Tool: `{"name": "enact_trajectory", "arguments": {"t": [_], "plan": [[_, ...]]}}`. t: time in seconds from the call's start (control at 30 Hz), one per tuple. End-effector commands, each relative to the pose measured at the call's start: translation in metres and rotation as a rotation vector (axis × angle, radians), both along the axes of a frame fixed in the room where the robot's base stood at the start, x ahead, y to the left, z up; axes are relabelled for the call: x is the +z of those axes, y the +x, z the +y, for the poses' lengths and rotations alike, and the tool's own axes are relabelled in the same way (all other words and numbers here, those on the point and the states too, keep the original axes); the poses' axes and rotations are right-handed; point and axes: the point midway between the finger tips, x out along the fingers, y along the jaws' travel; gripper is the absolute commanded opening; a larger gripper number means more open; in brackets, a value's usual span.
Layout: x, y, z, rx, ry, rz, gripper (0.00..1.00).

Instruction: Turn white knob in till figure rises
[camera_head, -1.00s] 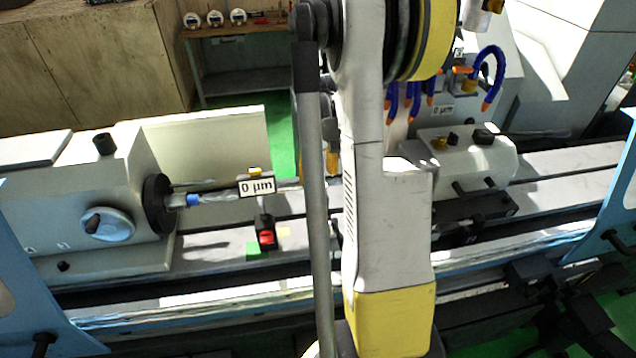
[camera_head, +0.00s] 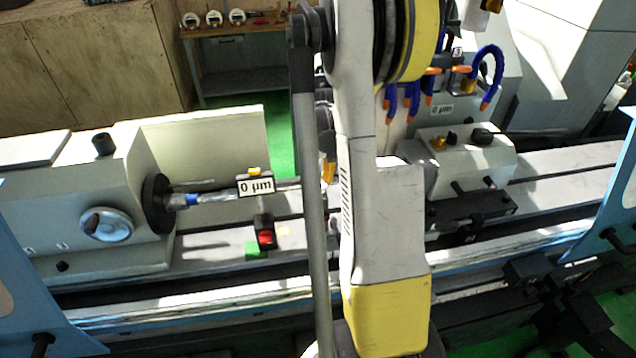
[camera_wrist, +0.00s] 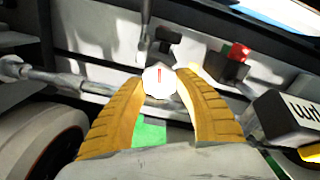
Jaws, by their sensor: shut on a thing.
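In the wrist view, a white knob (camera_wrist: 159,82) with a red mark on its face sits between the yellow ribbed fingertips of my gripper (camera_wrist: 160,88). The fingers are shut on it. The red mark points about straight up in that view.
A red switch (camera_head: 266,237) stands on the machine bed below the gauge display. The headstock with a handwheel (camera_head: 107,224) is at left. Blue coolant hoses (camera_head: 489,75) hang at upper right. A grinding wheel (camera_wrist: 40,140) is close at lower left in the wrist view.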

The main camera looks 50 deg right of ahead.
Motion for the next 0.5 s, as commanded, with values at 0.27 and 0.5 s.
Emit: {"name": "enact_trajectory", "arguments": {"t": [0.27,0.5], "plan": [[-0.0024,-0.0003,-0.0001,-0.086,0.0,0.001,0.09],[-0.0033,-0.0007,-0.0006,-0.256,0.0,0.001,0.09]]}}
